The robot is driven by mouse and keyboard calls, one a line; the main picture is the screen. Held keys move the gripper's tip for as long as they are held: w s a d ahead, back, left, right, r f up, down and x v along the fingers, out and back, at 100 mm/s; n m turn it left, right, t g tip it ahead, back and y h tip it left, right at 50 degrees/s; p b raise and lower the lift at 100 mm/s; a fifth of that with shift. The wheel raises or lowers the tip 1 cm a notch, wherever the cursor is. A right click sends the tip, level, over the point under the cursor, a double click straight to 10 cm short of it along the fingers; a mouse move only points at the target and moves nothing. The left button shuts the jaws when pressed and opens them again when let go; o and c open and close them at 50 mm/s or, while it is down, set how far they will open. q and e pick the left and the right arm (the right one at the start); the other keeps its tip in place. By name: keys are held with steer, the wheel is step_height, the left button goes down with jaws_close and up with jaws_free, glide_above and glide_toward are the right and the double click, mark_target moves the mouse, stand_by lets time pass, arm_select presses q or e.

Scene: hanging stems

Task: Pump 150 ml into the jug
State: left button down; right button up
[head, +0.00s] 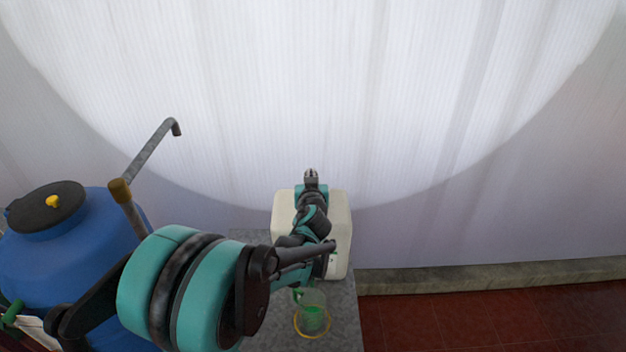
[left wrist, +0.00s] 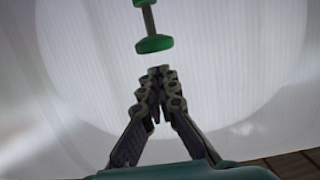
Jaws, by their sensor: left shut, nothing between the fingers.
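A clear jug (head: 313,318) stands on the grey slab, with something green in it and a yellow ring around its base. I cannot read a level on it. A white container (head: 340,212) stands behind the jug, partly covered by my left arm. My left gripper (head: 311,172) is over the container's back edge in the head view, shut and empty. In the left wrist view its fingertips (left wrist: 160,72) meet just below a green disc-shaped knob (left wrist: 153,44) on a stem. A small gap shows between them. My right gripper is out of view.
A blue barrel (head: 70,245) with a black lid (head: 45,208) stands at the left, with a bent grey pipe (head: 152,150) beside it. The grey slab (head: 346,325) carries the container and jug. Red tiled floor (head: 470,315) is clear at the right.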

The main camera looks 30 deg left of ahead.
arm_select(q)
steer(key=p+v, duration=0.1)
steer(key=v, duration=0.8)
steer(key=shift+s, duration=0.2)
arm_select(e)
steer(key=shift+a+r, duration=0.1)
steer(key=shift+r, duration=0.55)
arm_select(q)
steer(key=shift+d+f, duration=0.1)
steer(key=shift+f, duration=0.05)
